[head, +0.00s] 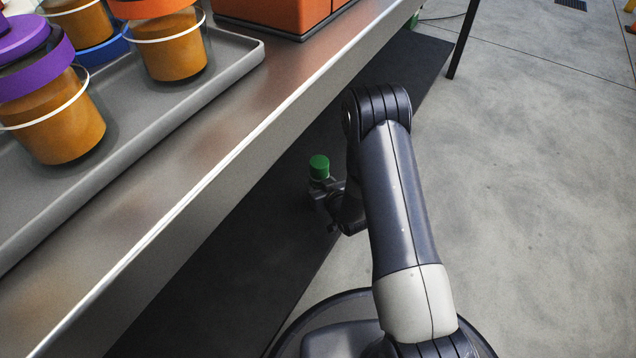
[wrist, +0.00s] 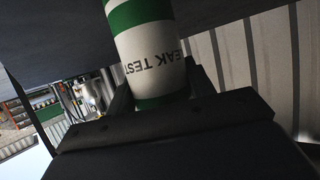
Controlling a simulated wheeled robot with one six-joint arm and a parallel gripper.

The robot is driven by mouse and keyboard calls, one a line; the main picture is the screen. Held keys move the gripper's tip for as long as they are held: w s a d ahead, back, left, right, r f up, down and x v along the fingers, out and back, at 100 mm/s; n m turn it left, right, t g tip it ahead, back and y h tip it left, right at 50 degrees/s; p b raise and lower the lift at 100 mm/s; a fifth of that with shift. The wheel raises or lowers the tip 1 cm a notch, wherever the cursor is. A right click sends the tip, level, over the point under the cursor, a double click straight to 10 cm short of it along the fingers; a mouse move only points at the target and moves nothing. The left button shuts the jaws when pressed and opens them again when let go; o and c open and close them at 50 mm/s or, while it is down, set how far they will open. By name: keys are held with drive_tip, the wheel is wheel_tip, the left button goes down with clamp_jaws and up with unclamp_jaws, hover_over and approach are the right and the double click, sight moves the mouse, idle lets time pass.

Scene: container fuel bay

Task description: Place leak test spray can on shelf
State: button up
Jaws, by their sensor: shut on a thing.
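The leak test spray can (wrist: 152,55) is white with green bands and shows part of the words "LEAK TEST" in the wrist view. My gripper (wrist: 160,100) is shut on it. In the head view the can's green cap (head: 319,166) sticks up above my gripper (head: 322,192), below the level of the metal bench and beside its front edge. The can's body is mostly hidden there by the gripper. I cannot make out a shelf for certain in either view.
A metal bench (head: 190,170) runs diagonally at the left. It bears a grey tray (head: 215,85) with several amber jars (head: 172,45) and an orange case (head: 275,12). A dark surface (head: 215,260) lies below the bench. The concrete floor (head: 530,200) at the right is clear.

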drive_tip(key=o, duration=1.3)
drive_tip(key=shift+f, duration=0.1)
drive_tip(key=shift+s+d+r, duration=0.1)
drive_tip(key=shift+s+r, duration=0.05)
drive_tip(key=shift+r, duration=0.15)
drive_tip(key=p+v, duration=0.4)
drive_tip(key=v, duration=0.7)
drive_tip(key=shift+s+d, duration=0.1)
drive_tip(key=shift+s, duration=0.2)
